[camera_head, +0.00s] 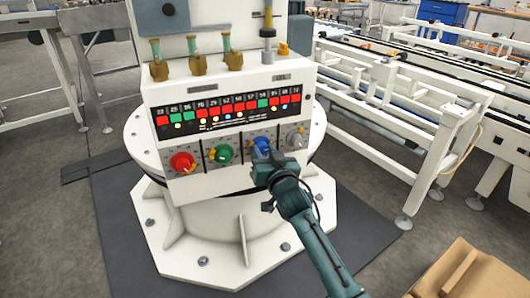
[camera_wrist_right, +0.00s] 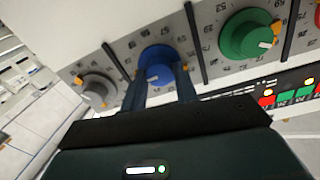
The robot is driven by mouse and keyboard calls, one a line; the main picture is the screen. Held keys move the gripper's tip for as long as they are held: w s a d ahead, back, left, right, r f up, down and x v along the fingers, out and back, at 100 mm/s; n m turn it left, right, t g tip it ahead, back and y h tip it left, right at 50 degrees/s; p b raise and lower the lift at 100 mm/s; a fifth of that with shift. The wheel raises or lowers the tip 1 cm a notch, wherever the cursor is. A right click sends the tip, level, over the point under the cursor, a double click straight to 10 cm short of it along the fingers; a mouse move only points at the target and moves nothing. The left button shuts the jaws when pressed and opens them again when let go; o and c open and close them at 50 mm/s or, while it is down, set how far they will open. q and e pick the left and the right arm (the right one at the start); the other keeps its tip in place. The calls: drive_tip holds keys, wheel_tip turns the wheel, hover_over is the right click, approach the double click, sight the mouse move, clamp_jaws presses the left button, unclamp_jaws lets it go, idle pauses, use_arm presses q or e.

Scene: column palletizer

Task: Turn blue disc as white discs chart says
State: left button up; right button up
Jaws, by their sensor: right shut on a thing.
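The blue disc (camera_head: 261,143) is one of the round knobs on the front panel of the white column. My right gripper (camera_head: 262,159) is at the panel from below and is shut on the blue disc. In the right wrist view the blue disc (camera_wrist_right: 157,62) sits between the two fingers of my right gripper (camera_wrist_right: 160,88). Numbers ring it, and its lower part is hidden by my gripper. The chart (camera_head: 228,105) above the knobs has red and green numbered cells with small lit lamps under them. Its small print is too small to read. My left gripper is not in view.
A red knob (camera_head: 183,163), a green knob (camera_head: 221,154) and a grey knob (camera_head: 296,138) share the panel. Brass valves (camera_head: 198,65) stand on top. A white conveyor frame (camera_head: 400,110) is at right, and a cardboard box (camera_head: 468,270) lies at lower right.

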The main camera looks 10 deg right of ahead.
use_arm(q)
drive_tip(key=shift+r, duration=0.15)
use_arm(e)
drive_tip(key=n+p, duration=0.1)
drive_tip(key=n, duration=0.2)
drive_tip(key=shift+r, duration=0.1)
drive_tip(key=shift+n+p, duration=0.3)
drive_tip(key=shift+n, duration=0.7)
drive_tip(key=n, duration=0.2)
drive_tip(key=shift+n, duration=0.4)
drive_tip(key=n, duration=0.4)
drive_tip(key=shift+n, duration=0.4)
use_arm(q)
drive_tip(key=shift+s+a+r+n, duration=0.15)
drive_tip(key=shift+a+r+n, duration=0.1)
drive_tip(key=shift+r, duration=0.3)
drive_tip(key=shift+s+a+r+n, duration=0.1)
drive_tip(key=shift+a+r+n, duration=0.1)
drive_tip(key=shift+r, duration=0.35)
use_arm(e)
drive_tip(key=n, duration=0.5)
drive_tip(key=shift+y, duration=0.3)
drive_tip(key=shift+n+t, duration=0.3)
drive_tip(key=shift+n, duration=0.1)
drive_tip(key=o, duration=1)
drive_tip(key=shift+f, duration=0.2)
drive_tip(key=shift+c, duration=0.2)
